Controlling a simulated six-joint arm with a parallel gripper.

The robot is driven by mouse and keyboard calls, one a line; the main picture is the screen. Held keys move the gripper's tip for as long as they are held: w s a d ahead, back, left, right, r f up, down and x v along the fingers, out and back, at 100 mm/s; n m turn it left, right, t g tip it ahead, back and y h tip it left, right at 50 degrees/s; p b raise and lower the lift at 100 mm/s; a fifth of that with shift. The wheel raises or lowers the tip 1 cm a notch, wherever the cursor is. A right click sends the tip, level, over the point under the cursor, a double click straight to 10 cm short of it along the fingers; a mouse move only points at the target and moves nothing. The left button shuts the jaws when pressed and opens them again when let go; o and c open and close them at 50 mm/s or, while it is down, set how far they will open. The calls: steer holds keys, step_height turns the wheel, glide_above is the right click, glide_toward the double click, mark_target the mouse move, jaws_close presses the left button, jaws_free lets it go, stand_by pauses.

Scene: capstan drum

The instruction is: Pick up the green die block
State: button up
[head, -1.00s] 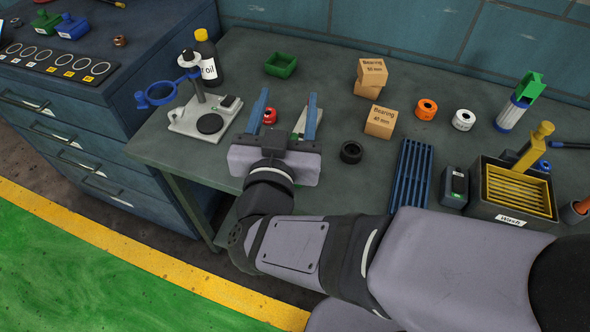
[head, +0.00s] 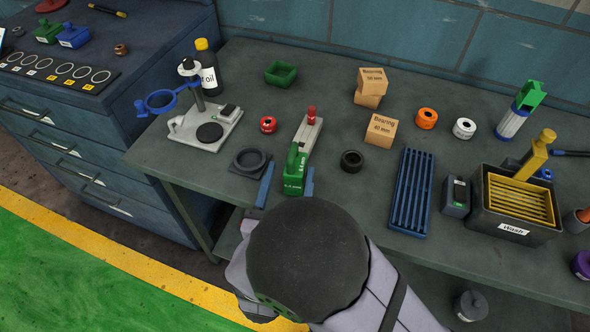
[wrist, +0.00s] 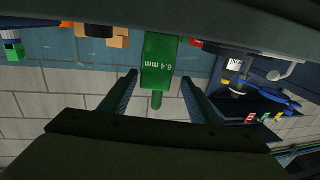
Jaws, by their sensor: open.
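The green die block (head: 294,178), marked 6.4 mm, sits at the near end of a pale bar by the table's front edge. In the wrist view the block (wrist: 158,55) shows in the middle, with a green peg pointing toward my gripper. My gripper (head: 289,172) is open, with one blue finger on each side of the block's near part. In the wrist view the fingertips of my gripper (wrist: 159,77) flank the block with a gap on both sides. My wrist hides the gripper's body in the head view.
The pale bar (head: 308,132) with a red knob runs back from the block. A black ring (head: 251,160) lies close left, another black ring (head: 351,160) to the right. A blue slotted rack (head: 410,190) and a wash bin (head: 515,228) stand further right.

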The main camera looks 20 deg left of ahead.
mark_target(298, 152)
steer(key=shift+w+a+f+p, duration=0.1)
steer(key=shift+w+p, duration=0.4)
steer(key=shift+w, duration=1.15)
steer(key=shift+w+a+f+p, duration=0.1)
steer(key=shift+w+p, duration=0.4)
steer(key=shift+w, duration=1.1)
steer(key=shift+w+a, duration=0.15)
steer(key=shift+w, duration=0.3)
steer(key=shift+c, duration=0.7)
jaws_close()
steer(key=shift+r, duration=0.15)
